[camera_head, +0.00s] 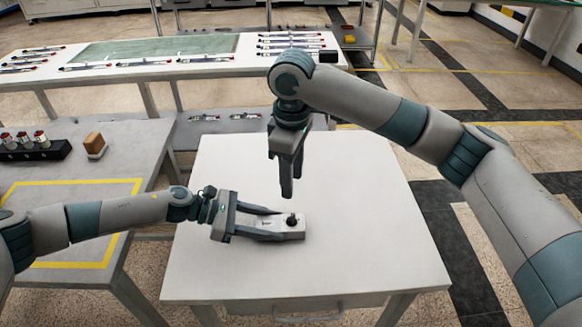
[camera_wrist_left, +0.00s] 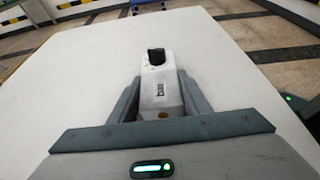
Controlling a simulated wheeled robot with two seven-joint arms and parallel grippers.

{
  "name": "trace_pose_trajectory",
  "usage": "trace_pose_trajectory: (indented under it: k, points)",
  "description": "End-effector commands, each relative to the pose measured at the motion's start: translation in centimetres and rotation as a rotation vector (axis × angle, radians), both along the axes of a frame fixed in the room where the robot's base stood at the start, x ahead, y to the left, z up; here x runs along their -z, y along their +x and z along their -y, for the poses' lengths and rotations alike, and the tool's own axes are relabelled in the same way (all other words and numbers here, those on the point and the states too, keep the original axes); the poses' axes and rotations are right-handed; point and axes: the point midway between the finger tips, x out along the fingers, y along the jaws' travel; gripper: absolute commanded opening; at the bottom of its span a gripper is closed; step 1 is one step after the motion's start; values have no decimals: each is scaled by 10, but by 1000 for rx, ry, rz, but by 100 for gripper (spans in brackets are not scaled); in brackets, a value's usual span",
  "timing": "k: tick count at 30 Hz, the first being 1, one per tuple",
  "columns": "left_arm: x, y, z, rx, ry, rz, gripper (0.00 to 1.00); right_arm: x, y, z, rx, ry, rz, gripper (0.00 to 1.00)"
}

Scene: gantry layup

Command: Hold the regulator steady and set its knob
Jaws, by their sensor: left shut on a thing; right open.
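The regulator is a pale grey block (camera_head: 296,232) lying on the white table, with a dark knob (camera_head: 292,219) on top near its right end. My left gripper (camera_head: 270,224) is shut on the regulator body, one finger along each side. In the left wrist view the regulator (camera_wrist_left: 159,90) sits between the fingers, with a small label on top and the black knob (camera_wrist_left: 156,56) at its far end. My right gripper (camera_head: 287,192) points down above the table, behind the knob in the picture and apart from it; it is open and empty.
The white table (camera_head: 350,200) is otherwise clear. A grey table (camera_head: 70,190) at left has a yellow outline, a black rack of small cylinders (camera_head: 35,146) and a brown-topped block (camera_head: 95,145). A long bench (camera_head: 150,70) with rod-like parts stands behind.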

Motion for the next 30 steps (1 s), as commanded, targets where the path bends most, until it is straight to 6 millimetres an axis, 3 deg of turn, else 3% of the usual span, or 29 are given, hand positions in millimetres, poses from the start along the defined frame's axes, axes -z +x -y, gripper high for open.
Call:
trace_pose_trajectory:
  k: [1, 3, 4, 17, 23, 30]
  points:
    - [0, 0, 0, 1, 0, 0, 46, 0, 0, 0, 0, 0, 0, 41]
    - [0, 0, 0, 1, 0, 0, 63, 0, 0, 0, 0, 0, 0, 41]
    - [0, 0, 0, 1, 0, 0, 65, 0, 0, 0, 0, 0, 0, 41]
    - [-2, 0, -5, -1, 0, 0, 65, 0, 0, 0, 0, 0, 0, 41]
    - [-9, 0, -23, -1, 0, 0, 65, 0, 0, 0, 0, 0, 0, 41]
    - [-25, 0, -62, -3, 1, 0, 65, 0, 0, 0, 0, 0, 0, 41]
